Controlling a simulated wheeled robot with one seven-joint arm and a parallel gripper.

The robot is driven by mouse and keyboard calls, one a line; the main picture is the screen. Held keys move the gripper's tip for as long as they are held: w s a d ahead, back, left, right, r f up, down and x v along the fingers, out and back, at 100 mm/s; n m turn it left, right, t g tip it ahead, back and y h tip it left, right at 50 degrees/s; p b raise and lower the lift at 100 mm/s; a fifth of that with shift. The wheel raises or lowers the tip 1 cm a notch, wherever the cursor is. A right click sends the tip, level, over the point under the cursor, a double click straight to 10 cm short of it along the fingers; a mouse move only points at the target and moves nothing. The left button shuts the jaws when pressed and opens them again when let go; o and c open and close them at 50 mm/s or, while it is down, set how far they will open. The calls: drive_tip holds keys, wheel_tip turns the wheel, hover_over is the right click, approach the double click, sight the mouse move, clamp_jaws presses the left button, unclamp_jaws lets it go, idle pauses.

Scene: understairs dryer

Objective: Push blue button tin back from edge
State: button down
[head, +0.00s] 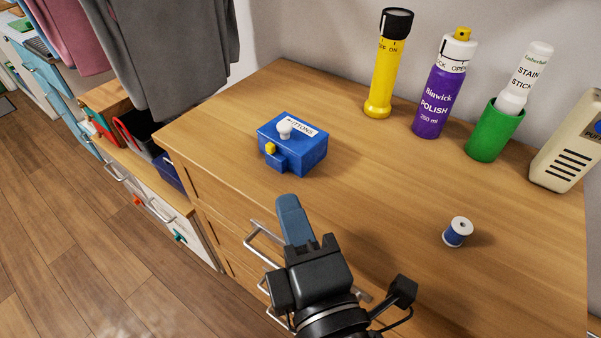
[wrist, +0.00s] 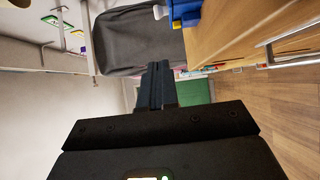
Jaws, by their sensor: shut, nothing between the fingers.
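The blue button tin (head: 294,150) sits on the wooden top of the chest of drawers, close to its front left edge. It has a white knob, a white label reading "BUTTONS" and a yellow catch on its front. My gripper (head: 289,203) is shut and empty, in front of the tin and apart from it, near the front edge of the top. In the wrist view my gripper (wrist: 157,70) shows shut fingers, and part of the blue tin (wrist: 184,10) shows at the top, cut off by the frame.
A yellow torch (head: 388,65), a purple polish can (head: 440,95), a green cup (head: 494,135) holding a stain stick, and a beige box (head: 570,150) stand along the back. A blue thread spool (head: 457,232) stands at right. The wood behind the tin is clear. Grey clothing (head: 180,50) hangs at left.

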drive_tip(key=p, duration=0.1)
approach(280, 130)
drive_tip(key=w+a, duration=0.2)
drive_tip(key=a, duration=0.1)
drive_tip(key=shift+a+r, duration=0.1)
drive_tip(key=shift+a, duration=0.25)
drive_tip(key=w, duration=0.1)
drive_tip(key=w+d+p, duration=0.1)
drive_tip(key=w, duration=0.1)
drive_tip(key=shift+d, duration=0.2)
drive_tip(key=shift+w+d, duration=0.25)
drive_tip(key=shift+w, duration=0.2)
